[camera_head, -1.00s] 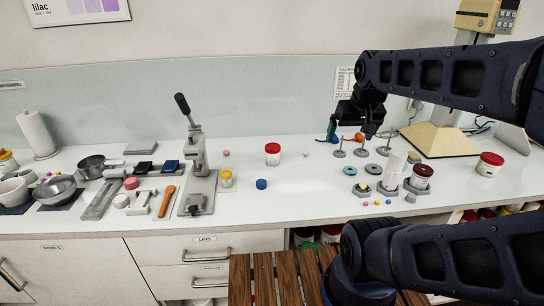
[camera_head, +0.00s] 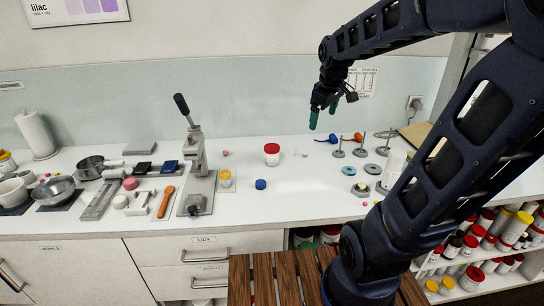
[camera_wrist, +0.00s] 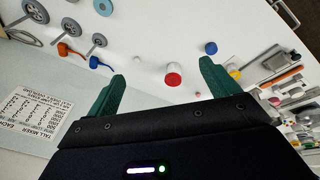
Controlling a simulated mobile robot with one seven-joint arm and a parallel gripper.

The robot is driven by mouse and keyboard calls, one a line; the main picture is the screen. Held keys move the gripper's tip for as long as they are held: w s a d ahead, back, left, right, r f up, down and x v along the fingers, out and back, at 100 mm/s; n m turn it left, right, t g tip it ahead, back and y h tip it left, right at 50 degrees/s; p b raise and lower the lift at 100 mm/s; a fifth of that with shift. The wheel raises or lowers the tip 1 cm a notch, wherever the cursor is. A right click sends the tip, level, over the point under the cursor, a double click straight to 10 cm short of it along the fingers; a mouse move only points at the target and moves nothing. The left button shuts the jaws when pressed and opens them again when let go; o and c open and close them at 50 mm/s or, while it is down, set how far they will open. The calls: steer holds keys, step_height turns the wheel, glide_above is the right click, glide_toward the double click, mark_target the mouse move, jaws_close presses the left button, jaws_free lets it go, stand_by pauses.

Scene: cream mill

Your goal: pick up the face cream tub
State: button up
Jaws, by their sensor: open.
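A white tub with a red lid (camera_head: 272,154) stands upright on the white counter, near the wall and right of the press. It also shows in the wrist view (camera_wrist: 173,75), between and beyond my fingertips. I cannot read labels to tell which is the face cream tub. My gripper (camera_head: 322,113) is open, its green fingers apart and empty, raised above the counter to the right of the red-lidded tub. Its open fingers (camera_wrist: 161,76) also frame the wrist view.
A grey lever press (camera_head: 196,155) stands left of the tubs. A blue cap (camera_head: 261,184) lies in front of the red-lidded tub. Counter around the red-lidded tub is mostly clear.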

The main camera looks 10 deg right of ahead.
steer(key=w+a+f+n+g, duration=0.1)
steer(key=w+a+f+n, duration=0.25)
steer(key=w, duration=0.25)
steer(key=w+a+f+n, duration=0.2)
steer(key=w+n, duration=0.2)
steer(key=w, duration=0.2)
steer(key=n+g, duration=0.2)
steer(key=n, duration=0.6)
glide_above(272, 146)
steer(key=f, duration=1)
steer(key=shift+s, duration=0.2)
steer(key=shift+w+a+f+n, duration=0.15)
steer(key=shift+f+n, duration=0.1)
steer(key=shift+f, duration=0.4)
step_height(272, 146, down, 5)
steer(key=shift+r, duration=0.15)
steer(key=shift+d+f, duration=0.2)
steer(key=shift+f, duration=2.45)
steer(key=c, duration=1.1)
steer(key=shift+r, duration=0.1)
